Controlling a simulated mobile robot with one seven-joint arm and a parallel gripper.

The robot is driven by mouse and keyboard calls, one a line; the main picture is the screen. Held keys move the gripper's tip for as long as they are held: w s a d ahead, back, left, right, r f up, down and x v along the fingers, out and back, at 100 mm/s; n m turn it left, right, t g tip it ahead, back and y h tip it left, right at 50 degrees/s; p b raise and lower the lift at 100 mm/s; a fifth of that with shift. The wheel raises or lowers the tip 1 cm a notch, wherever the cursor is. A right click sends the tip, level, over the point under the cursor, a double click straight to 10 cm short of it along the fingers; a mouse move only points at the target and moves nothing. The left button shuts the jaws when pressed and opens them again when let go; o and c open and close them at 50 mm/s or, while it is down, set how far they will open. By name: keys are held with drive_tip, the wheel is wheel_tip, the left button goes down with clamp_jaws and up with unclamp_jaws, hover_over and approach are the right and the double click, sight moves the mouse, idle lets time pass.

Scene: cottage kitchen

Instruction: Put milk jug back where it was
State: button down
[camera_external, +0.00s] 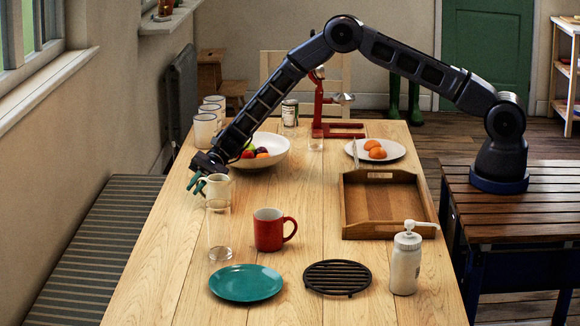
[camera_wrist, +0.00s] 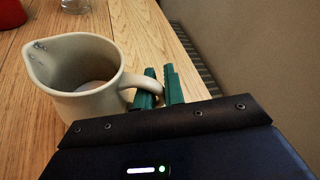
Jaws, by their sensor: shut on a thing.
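The milk jug (camera_external: 217,189) is cream, with a spout and a side handle. It is near the left edge of the table, behind a clear glass. My gripper (camera_external: 197,184) is at the jug's left side, its green fingers shut on the handle. In the wrist view the jug (camera_wrist: 72,100) looks upright, with its mouth visible and the handle between the green fingers (camera_wrist: 158,88). I cannot tell whether its base touches the table.
A clear glass (camera_external: 220,240) stands just in front of the jug, with a red mug (camera_external: 270,230) to its right. A fruit bowl (camera_external: 275,146) and several white mugs (camera_external: 205,130) are behind. A teal plate (camera_external: 246,283), black trivet (camera_external: 337,278) and wooden tray (camera_external: 385,231) lie nearer or right.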

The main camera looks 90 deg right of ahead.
drive_tip(key=shift+f, duration=0.1)
drive_tip(key=c, duration=1.5)
unclamp_jaws()
